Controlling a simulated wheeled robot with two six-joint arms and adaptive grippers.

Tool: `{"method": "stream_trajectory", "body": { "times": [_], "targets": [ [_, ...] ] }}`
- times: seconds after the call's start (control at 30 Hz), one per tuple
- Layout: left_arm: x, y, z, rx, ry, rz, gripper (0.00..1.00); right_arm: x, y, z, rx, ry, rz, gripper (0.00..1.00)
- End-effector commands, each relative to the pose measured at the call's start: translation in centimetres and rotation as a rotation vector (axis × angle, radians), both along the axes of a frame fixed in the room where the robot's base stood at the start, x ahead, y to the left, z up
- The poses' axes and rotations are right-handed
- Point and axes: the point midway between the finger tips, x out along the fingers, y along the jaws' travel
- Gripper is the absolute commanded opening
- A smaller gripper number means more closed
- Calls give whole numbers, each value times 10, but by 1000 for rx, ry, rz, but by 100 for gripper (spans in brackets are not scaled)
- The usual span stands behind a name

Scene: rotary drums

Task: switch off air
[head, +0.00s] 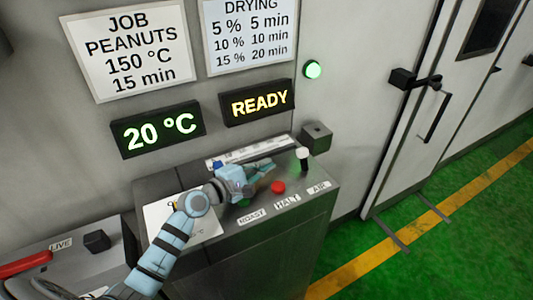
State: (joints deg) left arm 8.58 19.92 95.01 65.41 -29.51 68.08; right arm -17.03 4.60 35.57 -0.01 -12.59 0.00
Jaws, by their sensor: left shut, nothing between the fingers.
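The air control is a short black lever with a white tip (303,158), standing up at the right of the sloped console. The AIR label (318,187) lies just in front of it. My left gripper (268,168) is shut and empty above the console, to the left of the lever. Its fingers point right toward the lever, and a gap shows between them. My right gripper is not in view.
A red button (278,187) sits by the HALT label (287,201). A green button (243,203), partly hidden by my gripper, is above the ROAST label (252,216). A grey box (316,137) stands behind the lever. Displays read 20 °C (157,130) and READY (258,102); a green lamp (313,69) glows.

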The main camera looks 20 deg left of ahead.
Motion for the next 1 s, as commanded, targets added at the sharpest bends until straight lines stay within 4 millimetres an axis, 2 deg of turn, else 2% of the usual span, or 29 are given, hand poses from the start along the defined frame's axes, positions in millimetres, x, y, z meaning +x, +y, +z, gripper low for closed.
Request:
{"method": "stream_trajectory", "body": {
  "times": [0.33,0.47,0.8,1.0],
  "targets": [
    [1,2,0,-25,11,9,0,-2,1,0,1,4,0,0],
    [9,0,-2,-27,10,12,0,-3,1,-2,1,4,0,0],
    [67,-24,-12,-28,11,10,0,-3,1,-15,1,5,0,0],
    [88,-33,-15,-25,12,10,0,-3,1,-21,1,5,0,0]
  ]
}}
